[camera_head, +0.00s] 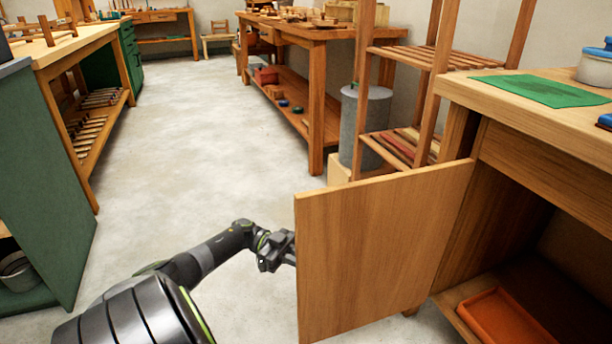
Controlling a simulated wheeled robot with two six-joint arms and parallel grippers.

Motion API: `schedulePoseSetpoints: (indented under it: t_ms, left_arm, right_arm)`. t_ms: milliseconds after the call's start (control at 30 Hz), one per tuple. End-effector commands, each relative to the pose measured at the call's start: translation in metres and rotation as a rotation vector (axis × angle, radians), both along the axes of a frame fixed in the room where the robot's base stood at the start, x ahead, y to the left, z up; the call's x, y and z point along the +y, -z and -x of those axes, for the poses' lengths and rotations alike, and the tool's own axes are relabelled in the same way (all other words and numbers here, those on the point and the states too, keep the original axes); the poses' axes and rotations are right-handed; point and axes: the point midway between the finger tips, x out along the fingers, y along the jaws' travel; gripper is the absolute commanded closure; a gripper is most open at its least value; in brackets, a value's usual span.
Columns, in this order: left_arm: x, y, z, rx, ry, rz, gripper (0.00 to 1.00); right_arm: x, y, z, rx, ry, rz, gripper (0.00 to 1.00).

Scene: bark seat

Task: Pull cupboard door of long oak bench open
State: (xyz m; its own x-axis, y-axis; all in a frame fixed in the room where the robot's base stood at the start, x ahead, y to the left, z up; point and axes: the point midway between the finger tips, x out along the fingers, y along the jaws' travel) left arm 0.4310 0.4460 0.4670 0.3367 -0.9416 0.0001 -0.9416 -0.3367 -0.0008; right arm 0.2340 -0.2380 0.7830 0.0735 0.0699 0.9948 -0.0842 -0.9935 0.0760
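The long oak bench (540,150) stands at the right. Its cupboard door (375,250) is a plain wooden panel that stands swung out, with its right edge by the bench front and its free edge to the left. The cupboard opening shows to the right of the door. My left gripper (285,248) is at the door's free left edge. Its fingertips are hidden behind the panel, so I cannot tell whether they touch it or are open or shut. My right gripper is not in view.
An orange tray (500,318) lies on the cupboard floor. A green mat (541,90) lies on the bench top. A wooden rack (420,125) and a grey cylinder (365,122) stand behind the door. A green cabinet (45,190) stands at the left. The concrete floor between is clear.

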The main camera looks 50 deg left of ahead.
Motion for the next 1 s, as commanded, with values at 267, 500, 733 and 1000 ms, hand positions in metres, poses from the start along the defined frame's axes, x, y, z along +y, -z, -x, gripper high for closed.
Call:
schedulePoseSetpoints:
  t_ms: [267,500,733,1000]
  left_arm:
    - [0.0022,0.0008,-0.0021,0.002,-0.002,0.000,1.00]
    - [0.0020,0.0006,-0.0024,0.001,-0.003,-0.001,0.84]
    - [0.0019,0.0002,-0.0022,0.001,-0.001,0.000,0.70]
    - [0.0085,0.0023,0.0001,0.001,-0.002,-0.001,0.70]
  right_arm:
    - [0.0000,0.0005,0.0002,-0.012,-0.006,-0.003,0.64]
    - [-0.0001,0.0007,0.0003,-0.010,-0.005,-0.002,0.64]
    - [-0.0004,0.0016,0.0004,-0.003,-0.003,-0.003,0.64]
    - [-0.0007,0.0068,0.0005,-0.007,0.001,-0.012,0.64]
